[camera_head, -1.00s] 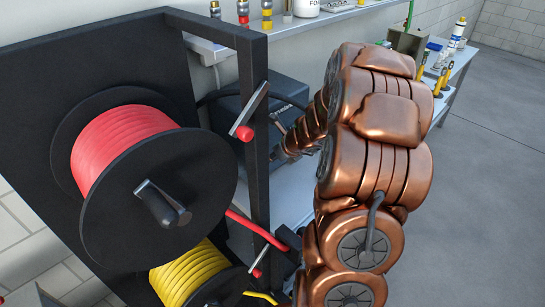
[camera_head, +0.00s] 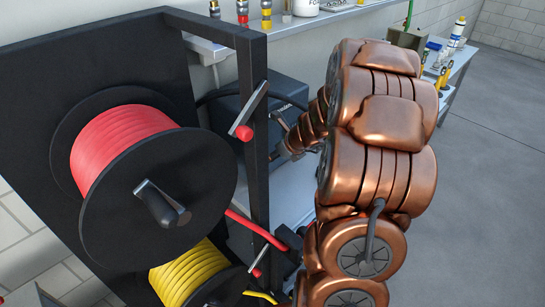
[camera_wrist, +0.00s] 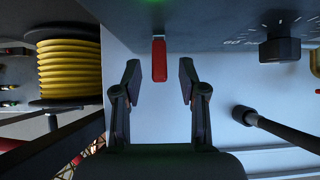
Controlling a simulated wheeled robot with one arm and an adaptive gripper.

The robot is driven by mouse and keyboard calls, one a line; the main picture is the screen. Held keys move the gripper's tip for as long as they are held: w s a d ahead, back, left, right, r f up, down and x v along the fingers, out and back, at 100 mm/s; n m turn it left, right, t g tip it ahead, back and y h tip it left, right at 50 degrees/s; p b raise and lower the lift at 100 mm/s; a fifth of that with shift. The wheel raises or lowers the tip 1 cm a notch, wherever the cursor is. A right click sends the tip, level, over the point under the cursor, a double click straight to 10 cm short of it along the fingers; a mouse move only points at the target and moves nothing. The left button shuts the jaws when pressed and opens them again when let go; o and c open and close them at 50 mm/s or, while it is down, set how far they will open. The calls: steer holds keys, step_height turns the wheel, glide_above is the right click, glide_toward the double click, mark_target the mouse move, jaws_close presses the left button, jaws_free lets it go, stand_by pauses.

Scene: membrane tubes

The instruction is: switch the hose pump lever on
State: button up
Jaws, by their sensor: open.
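A red lever (camera_wrist: 159,60) stands out from the dark front of the pump box (camera_wrist: 210,25) in the wrist view, under a green light. My gripper (camera_wrist: 160,80) is open. Its two dark fingers are on either side of the lever's lower end, with a visible gap on each side; I cannot tell the depth or whether anything touches. In the head view the pump box (camera_head: 228,112) sits behind the reel frame, and my gripper (camera_head: 281,123) is beside it, partly hidden. The red lever is not clearly visible there.
A black dial knob (camera_wrist: 279,47) is right of the lever. A dark hose or rod (camera_wrist: 265,122) runs below it. The reel stand (camera_head: 257,165) carries red hose (camera_head: 120,140) and yellow hose (camera_head: 185,272), close left of my arm. Red-tipped handles (camera_head: 244,133) jut from its post.

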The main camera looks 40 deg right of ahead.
steer(key=v, duration=1)
stand_by(0.5)
